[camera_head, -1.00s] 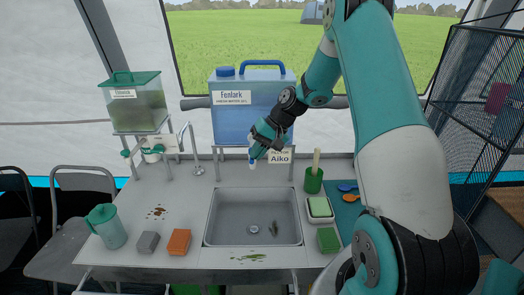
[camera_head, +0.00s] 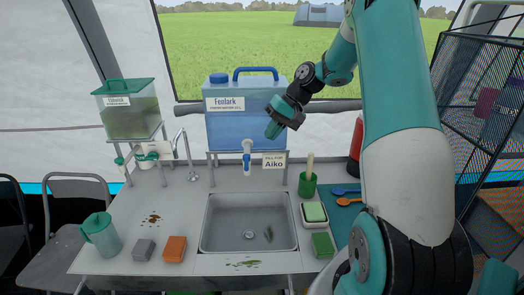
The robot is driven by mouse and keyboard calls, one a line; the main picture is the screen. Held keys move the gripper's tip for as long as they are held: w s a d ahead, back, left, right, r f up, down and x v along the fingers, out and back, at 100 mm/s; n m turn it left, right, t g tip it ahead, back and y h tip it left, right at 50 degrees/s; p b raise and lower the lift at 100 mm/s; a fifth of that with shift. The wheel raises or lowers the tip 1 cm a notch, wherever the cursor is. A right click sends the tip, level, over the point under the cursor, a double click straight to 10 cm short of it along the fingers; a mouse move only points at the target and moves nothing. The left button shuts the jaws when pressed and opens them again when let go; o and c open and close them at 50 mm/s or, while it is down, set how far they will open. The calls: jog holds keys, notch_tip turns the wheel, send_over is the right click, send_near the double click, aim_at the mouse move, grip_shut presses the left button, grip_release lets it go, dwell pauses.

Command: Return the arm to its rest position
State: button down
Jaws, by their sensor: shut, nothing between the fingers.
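My gripper (camera_head: 273,129) is shut and empty. It hangs in the air in front of the right side of the blue water container (camera_head: 228,130), above the sign reading Aiko (camera_head: 274,161). My arm (camera_head: 405,150) reaches up along the right side of the view and bends left to the gripper. The white and blue tap (camera_head: 247,157) of the container shows below and left of the gripper, apart from it.
A sink (camera_head: 215,222) lies in the counter. Left are a teal jug (camera_head: 101,234), a grey block (camera_head: 144,249), an orange sponge (camera_head: 175,249) and a green-lidded container (camera_head: 128,112). Right are a green cup (camera_head: 307,186), green sponges (camera_head: 322,244) and a black mesh rack (camera_head: 480,110).

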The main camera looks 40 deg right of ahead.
jog(key=s+a+r+n+g+b, duration=0.1)
jog(key=s+a+r+n, duration=0.1)
jog(key=a, duration=0.6)
jog(key=s+a+r+n+b, duration=0.1)
jog(key=s+a+r+n, duration=0.15)
jog(key=a, duration=0.45)
jog(key=s+a+r+n+g+b, duration=0.1)
jog(key=s+a+r+n, duration=0.15)
jog(key=a, duration=0.55)
jog(key=s+a+f+n+h, duration=0.1)
jog(key=s+a+f+n, duration=0.1)
jog(key=s+a, duration=0.3)
jog(key=s+a+f+n+g+h+b, duration=0.1)
jog(key=s+a+n, duration=0.2)
jog(key=s, duration=0.9)
jog(key=shift+s+a+f+b, duration=0.3)
jog(key=shift+s+a+f, duration=0.05)
jog(key=shift+a, duration=0.7)
